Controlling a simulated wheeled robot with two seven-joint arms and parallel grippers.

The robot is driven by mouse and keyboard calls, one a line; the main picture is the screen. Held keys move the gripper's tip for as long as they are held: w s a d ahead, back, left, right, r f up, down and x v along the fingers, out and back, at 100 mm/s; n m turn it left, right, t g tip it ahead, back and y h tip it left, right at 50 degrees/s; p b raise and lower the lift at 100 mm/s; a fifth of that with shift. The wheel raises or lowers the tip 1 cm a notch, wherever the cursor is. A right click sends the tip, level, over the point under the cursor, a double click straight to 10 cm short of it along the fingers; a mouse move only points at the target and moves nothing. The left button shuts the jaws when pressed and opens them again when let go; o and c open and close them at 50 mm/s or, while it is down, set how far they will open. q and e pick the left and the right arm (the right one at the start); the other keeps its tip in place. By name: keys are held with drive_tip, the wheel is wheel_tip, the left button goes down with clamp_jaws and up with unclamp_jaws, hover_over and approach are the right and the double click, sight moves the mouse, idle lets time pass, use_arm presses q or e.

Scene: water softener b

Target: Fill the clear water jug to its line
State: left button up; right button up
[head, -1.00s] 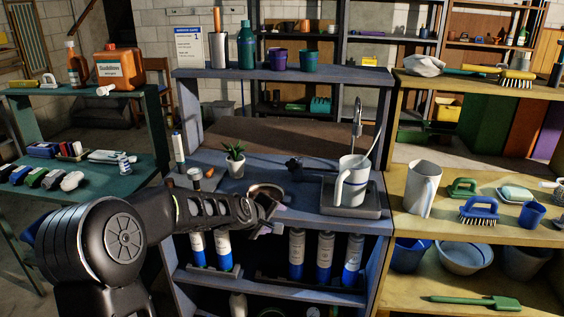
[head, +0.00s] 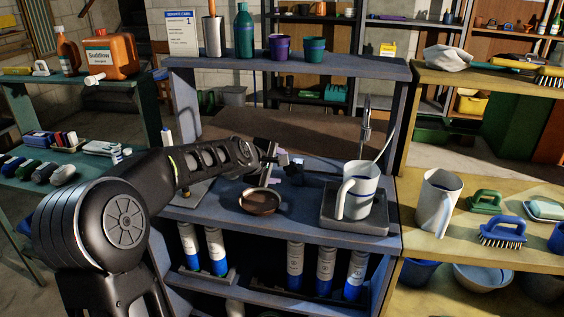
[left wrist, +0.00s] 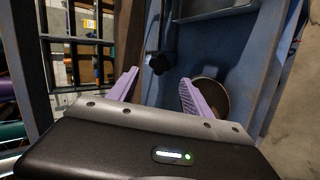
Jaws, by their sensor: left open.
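A pale jug (head: 356,190) with a handle and a blue band stands upright on a grey tray (head: 335,207) below the tap (head: 366,125). Its contents cannot be seen. My left gripper (head: 272,168) is open and empty above the blue counter, left of the jug. A dark knob (head: 295,170) is just right of the gripper. In the left wrist view the purple fingers (left wrist: 160,92) are apart, with the dark knob (left wrist: 158,63) beyond them and the tray (left wrist: 212,8) at the top. My right gripper is not in view.
A round brown dish (head: 260,201) lies on the counter below my left gripper. Blue-and-white cartridges (head: 326,268) fill the lower shelf. The upper shelf holds cups and a green bottle (head: 243,33).

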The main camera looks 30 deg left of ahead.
sight(290, 169)
use_arm(q)
drive_tip(key=p+x, duration=0.1)
drive_tip(key=x, duration=0.7)
drive_tip(key=shift+w+f+p, duration=0.3)
drive_tip(key=shift+p, duration=0.1)
drive_tip(key=shift+s, duration=0.1)
drive_tip(key=c, duration=0.8)
drive_tip(key=shift+o, duration=0.2)
